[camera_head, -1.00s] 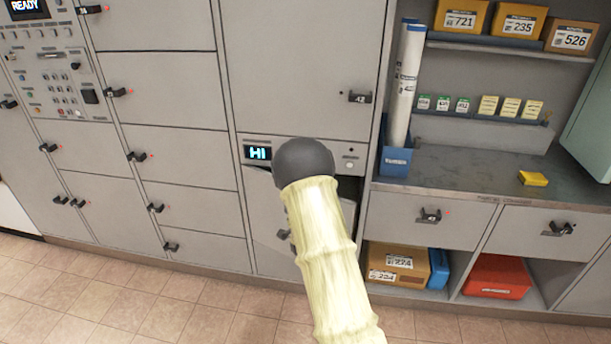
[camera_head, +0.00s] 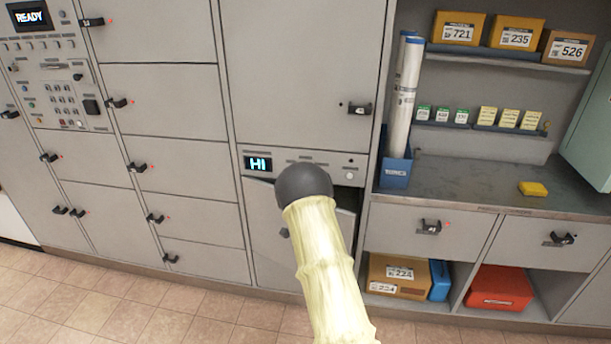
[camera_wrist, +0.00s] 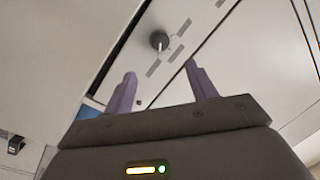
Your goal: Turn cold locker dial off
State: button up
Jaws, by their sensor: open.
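The cold locker's control strip shows in the head view with a lit display (camera_head: 258,163) reading "HI". In the wrist view a dark round dial (camera_wrist: 159,40) with a pale line below it sits on the panel, ahead of my gripper (camera_wrist: 160,70). The two purple fingers are open and empty, apart from the dial, which appears beyond and between their tips. In the head view my arm covers the middle of the strip, so the dial and my gripper are hidden there. The locker door (camera_head: 265,225) under the strip looks slightly ajar.
A closed locker with a dark handle (camera_head: 358,109) is above the strip. A counter (camera_head: 455,185) with a yellow block (camera_head: 532,188) stands to the right. A blue bin (camera_head: 396,170) holds rolled tubes. The tiled floor (camera_head: 140,310) in front is clear.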

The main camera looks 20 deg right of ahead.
jog(key=x, duration=1.1)
jog(key=shift+w+p, duration=0.35)
jog(key=shift+w, duration=0.05)
jog(key=c, duration=0.4)
jog(key=shift+s+d, duration=0.1)
jog(key=shift+d, duration=0.1)
jog(key=c, duration=0.6)
